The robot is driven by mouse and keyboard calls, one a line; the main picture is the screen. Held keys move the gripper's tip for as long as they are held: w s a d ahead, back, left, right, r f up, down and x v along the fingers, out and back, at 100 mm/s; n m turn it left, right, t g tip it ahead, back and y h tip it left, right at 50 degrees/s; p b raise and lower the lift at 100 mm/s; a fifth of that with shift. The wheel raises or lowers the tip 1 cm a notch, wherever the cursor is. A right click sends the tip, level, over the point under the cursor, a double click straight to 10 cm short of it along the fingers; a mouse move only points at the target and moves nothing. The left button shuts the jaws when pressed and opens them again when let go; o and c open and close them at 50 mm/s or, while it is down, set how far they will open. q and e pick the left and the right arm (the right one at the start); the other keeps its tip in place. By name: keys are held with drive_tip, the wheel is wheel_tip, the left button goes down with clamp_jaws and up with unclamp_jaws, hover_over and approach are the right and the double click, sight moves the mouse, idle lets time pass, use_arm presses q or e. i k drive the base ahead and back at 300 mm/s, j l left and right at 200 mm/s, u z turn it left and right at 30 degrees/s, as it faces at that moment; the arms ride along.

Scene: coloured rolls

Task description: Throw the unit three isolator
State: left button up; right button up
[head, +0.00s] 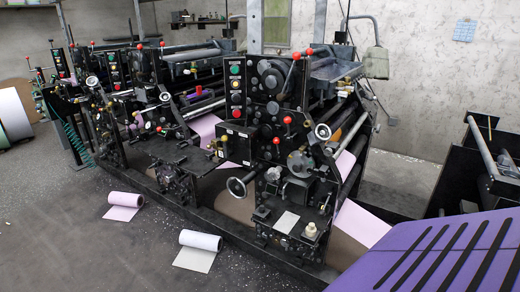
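A row of black printing units runs from the back left to the middle. No unit number is readable, and I cannot tell which part is the unit three isolator. The nearest unit (262,108) has a column of green, red and yellowish buttons (235,84) on its face. A black box (237,143) with small labels sticks out below the buttons. Red-knobbed levers (291,72) stand at its upper right, and another red knob (287,120) is lower down. Handwheels (237,187) show on its front. Neither of my grippers is in view.
A pink roll (125,199) and a white roll (201,241) lie partly unrolled on the grey floor before the machine. A purple slotted surface (430,255) fills the lower right. Large rolls (14,113) stand at far left. The floor at lower left is clear.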

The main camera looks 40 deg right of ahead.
sight(228, 154)
drive_tip(key=z, duration=1.15)
